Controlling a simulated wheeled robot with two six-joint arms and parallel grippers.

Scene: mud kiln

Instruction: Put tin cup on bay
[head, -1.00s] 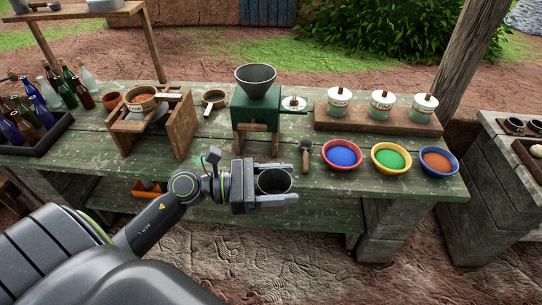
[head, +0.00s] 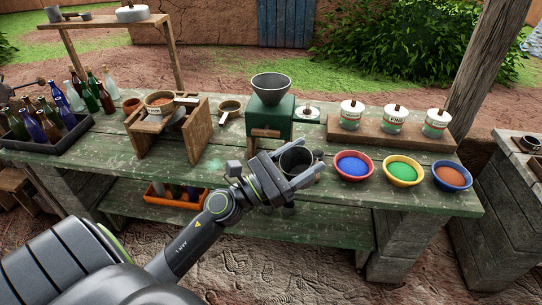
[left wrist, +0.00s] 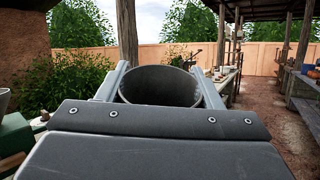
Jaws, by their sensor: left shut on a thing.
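The tin cup (head: 296,160) is a grey, open-topped cup. My left gripper (head: 311,163) is shut on it, with one finger along each side, and holds it above the front part of the green workbench (head: 245,170). The cup's open mouth faces up in the head view. In the left wrist view the cup (left wrist: 160,88) sits between the two fingers (left wrist: 158,95), its rim and dark inside showing. No place marked as a bay can be told for sure. My right gripper is out of view.
Red-rimmed blue (head: 354,166), green (head: 403,171) and orange (head: 452,177) powder bowls stand to the right. Behind are lidded tins on a board (head: 333,128) and a green mill (head: 270,118). A wooden stand (head: 152,135) and a bottle tray (head: 78,133) are left.

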